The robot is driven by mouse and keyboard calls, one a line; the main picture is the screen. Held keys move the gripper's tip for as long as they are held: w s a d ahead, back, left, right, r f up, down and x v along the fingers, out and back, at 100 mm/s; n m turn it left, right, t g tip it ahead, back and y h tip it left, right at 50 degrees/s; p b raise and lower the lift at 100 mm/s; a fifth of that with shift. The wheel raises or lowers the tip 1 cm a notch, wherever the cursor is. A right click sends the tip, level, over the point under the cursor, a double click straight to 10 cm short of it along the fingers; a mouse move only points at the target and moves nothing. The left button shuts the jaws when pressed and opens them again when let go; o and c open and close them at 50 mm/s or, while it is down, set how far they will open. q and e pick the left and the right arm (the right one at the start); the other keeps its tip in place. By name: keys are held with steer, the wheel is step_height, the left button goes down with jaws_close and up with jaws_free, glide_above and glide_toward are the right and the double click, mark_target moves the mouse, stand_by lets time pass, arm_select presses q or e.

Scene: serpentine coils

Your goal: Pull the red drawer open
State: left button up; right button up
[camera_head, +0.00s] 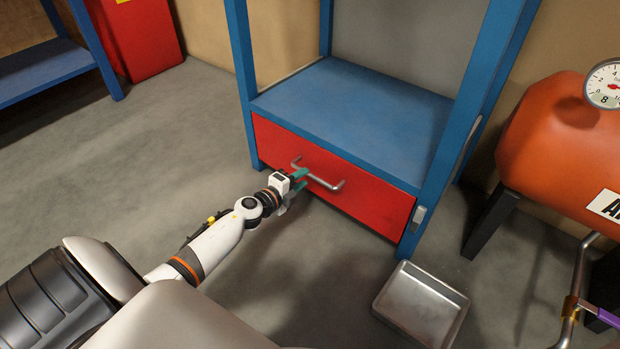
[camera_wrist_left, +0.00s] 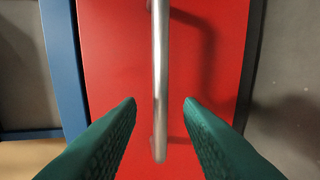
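The red drawer (camera_head: 370,198) sits shut under the blue top of a blue-framed bench, and its red front (camera_wrist_left: 110,50) fills the middle of the left wrist view. A metal bar handle (camera_head: 325,183) runs across the drawer front. My left gripper (camera_head: 301,180) is at the left part of the handle. In the left wrist view its green fingers (camera_wrist_left: 160,103) are open, one on each side of the handle bar (camera_wrist_left: 160,60), with a gap on both sides. My right gripper is not in view.
A metal tray (camera_head: 374,310) lies on the floor in front of the bench's right leg. An orange tank (camera_head: 555,130) with a gauge (camera_head: 604,84) and pipes stands at the right. The floor (camera_head: 190,130) left of the drawer is clear.

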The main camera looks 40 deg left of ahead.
mark_target(308, 175)
arm_select(q)
steer(key=shift+b+x, duration=0.55)
steer(key=shift+x, duration=1.6)
steer(key=shift+c, duration=0.3)
jaws_close()
